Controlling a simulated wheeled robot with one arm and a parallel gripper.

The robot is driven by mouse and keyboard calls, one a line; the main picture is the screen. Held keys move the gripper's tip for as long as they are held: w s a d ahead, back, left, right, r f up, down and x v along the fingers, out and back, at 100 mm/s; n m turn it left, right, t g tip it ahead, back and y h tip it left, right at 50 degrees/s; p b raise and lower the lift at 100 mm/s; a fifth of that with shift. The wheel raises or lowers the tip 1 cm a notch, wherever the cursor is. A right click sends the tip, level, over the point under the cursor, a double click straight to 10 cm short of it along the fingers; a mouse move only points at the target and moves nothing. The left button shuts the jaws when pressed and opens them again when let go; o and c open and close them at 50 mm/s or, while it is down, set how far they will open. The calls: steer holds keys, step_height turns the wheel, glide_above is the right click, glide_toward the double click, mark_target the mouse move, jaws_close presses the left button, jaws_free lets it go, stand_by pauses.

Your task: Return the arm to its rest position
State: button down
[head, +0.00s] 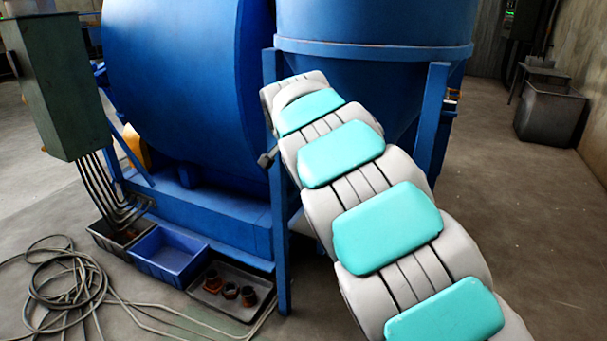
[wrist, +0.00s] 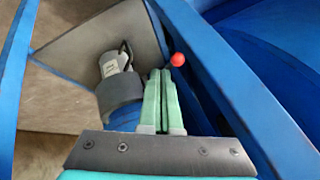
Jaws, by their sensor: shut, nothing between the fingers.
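My gripper (wrist: 160,72) shows in the wrist view as two green fingers pressed together, with nothing between them. A small red ball-shaped knob (wrist: 178,59) appears just right of the fingertips; I cannot tell whether they touch. My arm, grey with turquoise pads, reaches in the head view from the lower right up to the blue machine (head: 180,80). My gripper is hidden behind the arm in the head view.
Blue frame posts (head: 281,240) stand close to my arm. A blue hopper (head: 375,30) is behind it. A grey control box (head: 60,85) is at left. A blue bin (head: 168,255), a tray (head: 215,305) of parts and hoses (head: 75,285) lie on the floor.

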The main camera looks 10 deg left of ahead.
steer(key=s+d+r+n+g+h+p, duration=0.1)
steer(key=s+d, duration=0.5)
steer(key=d, duration=0.3)
steer(key=s+d+g+h+p, duration=0.1)
steer(key=s+d+g, duration=0.1)
steer(key=s+d, duration=0.55)
steer(key=s+d+r+n+g+p, duration=0.1)
steer(key=s+d, duration=0.3)
steer(key=d, duration=0.6)
steer(key=s+d+f+n+g, duration=0.1)
steer(key=s+d+f+n, duration=0.1)
steer(key=s, duration=0.8)
steer(key=s+d+f+n+g+p, duration=0.1)
steer(key=s+f, duration=0.3)
steer(key=s, duration=0.7)
steer(key=s+d+f+n+g+y+p, duration=0.1)
steer(key=s+d+f+n+g, duration=0.1)
steer(key=s, duration=0.8)
steer(key=shift+s+d+f+n+g, duration=0.3)
steer(key=shift+d+f+n+g, duration=0.1)
steer(key=shift+d+g, duration=0.15)
steer(key=shift+d, duration=0.2)
